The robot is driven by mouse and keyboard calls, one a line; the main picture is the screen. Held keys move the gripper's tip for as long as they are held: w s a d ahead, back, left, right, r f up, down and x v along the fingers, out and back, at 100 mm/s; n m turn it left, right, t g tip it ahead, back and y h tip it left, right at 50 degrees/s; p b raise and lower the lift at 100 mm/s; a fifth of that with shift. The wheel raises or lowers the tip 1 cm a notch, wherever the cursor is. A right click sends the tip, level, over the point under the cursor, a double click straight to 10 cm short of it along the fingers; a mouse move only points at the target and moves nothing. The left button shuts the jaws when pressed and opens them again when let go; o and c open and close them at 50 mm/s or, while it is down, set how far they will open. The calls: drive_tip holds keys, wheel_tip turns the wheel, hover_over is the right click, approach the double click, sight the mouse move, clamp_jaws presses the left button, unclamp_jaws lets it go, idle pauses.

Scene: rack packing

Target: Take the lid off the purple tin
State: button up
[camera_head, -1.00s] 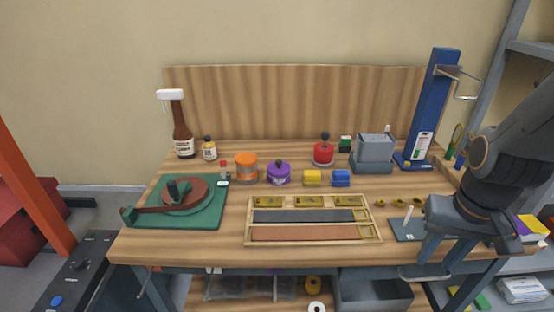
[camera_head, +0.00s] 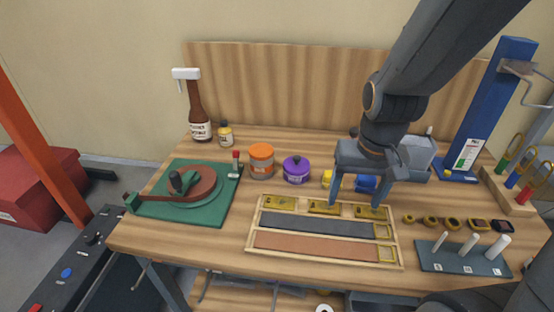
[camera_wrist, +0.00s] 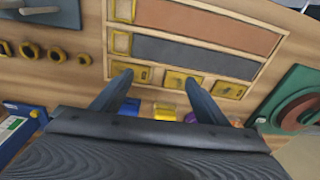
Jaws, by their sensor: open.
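The purple tin (camera_head: 296,173) stands upright on the bench, left of my gripper in the head view. Its purple lid with a dark knob sits on top. In the wrist view only a small purple patch (camera_wrist: 190,117) shows beside the right finger; the rest is hidden. My gripper (camera_head: 356,203) points down with its fingers apart and nothing between them. It is above the back edge of the wooden tray, in front of the blue block. In the wrist view the fingertips (camera_wrist: 158,78) show over the tray's brass plates.
An orange tin (camera_head: 261,162) stands left of the purple tin. A yellow block (camera_head: 327,179) and a blue block (camera_head: 366,183) lie to its right. The wooden tray (camera_head: 249,242) lies in front. A green mat (camera_head: 208,214) with a round device lies left. A tall blue stand (camera_head: 490,110) rises right.

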drive_tip(key=shift+o, duration=1.3)
drive_tip(key=w+a+r+m+t+y, duration=0.1)
drive_tip(key=w+a+r+m, duration=0.1)
drive_tip(key=w+a+m, duration=0.2)
drive_tip(key=w+m, duration=0.3)
drive_tip(key=m, duration=0.5)
drive_tip(key=shift+a+m, duration=0.15)
drive_tip(key=shift+m, duration=0.15)
drive_tip(key=m+t+y, duration=0.1)
drive_tip(key=m, duration=1.3)
approach(299, 158)
drive_tip(key=shift+x, duration=1.05)
drive_tip(key=shift+a+f+m, duration=0.1)
drive_tip(key=shift+f+m, duration=0.05)
drive_tip(key=shift+m, duration=0.25)
drive_tip(key=shift+w+a+f, duration=0.1)
drive_tip(key=shift+w+f, duration=0.05)
drive_tip(key=shift+f, duration=0.15)
drive_tip(key=b+x, duration=0.1)
drive_tip(key=x, duration=0.5)
drive_tip(key=shift+f, duration=0.45)
drive_tip(key=c, duration=1.1)
